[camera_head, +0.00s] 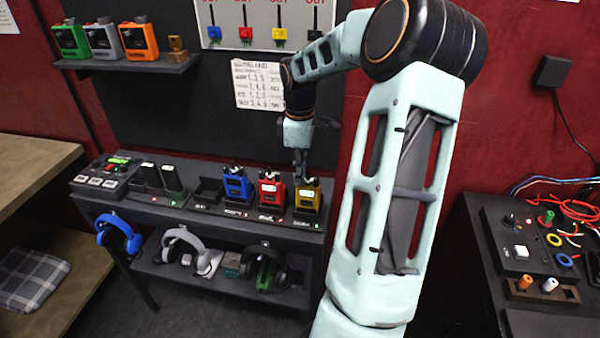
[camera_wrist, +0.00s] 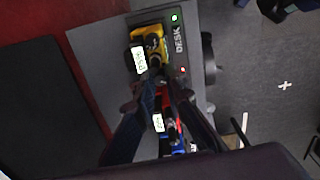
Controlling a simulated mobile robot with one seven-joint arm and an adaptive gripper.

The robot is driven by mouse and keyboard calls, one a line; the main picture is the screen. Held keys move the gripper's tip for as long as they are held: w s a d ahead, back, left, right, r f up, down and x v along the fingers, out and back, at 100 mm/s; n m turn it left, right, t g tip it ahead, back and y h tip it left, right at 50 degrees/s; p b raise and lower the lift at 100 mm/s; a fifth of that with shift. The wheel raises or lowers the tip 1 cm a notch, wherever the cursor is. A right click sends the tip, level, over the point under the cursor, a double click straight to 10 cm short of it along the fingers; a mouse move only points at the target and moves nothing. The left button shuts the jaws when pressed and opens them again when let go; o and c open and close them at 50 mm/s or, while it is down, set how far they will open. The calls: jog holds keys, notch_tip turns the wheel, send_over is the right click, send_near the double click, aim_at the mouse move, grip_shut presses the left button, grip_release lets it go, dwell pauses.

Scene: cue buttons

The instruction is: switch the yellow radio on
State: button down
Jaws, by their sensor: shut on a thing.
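The yellow radio (camera_head: 307,198) stands upright in a charger slot at the right end of the bench row. It also shows in the wrist view (camera_wrist: 160,36), with a lit display (camera_wrist: 139,60) and dark knobs on top. My gripper (camera_head: 301,170) points down at the top of this radio. In the wrist view my gripper (camera_wrist: 157,78) has its fingertips together at a dark knob on the radio's top. The fingers hide most of that knob. The red radio (camera_head: 271,190) stands just left, close to my fingers.
The blue radio (camera_head: 236,186) stands left of the red one, beside an empty slot. Headphones (camera_head: 120,236) hang along the bench front. A shelf (camera_head: 130,63) holds more radios. A right-hand bench (camera_head: 520,270) carries cables and plugs.

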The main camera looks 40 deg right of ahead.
jog(key=shift+m, duration=1)
jog(key=c, duration=2)
grip_release()
jog(key=shift+o, duration=0.2)
notch_tip(320, 180, up, 12)
jog(key=shift+a, duration=0.15)
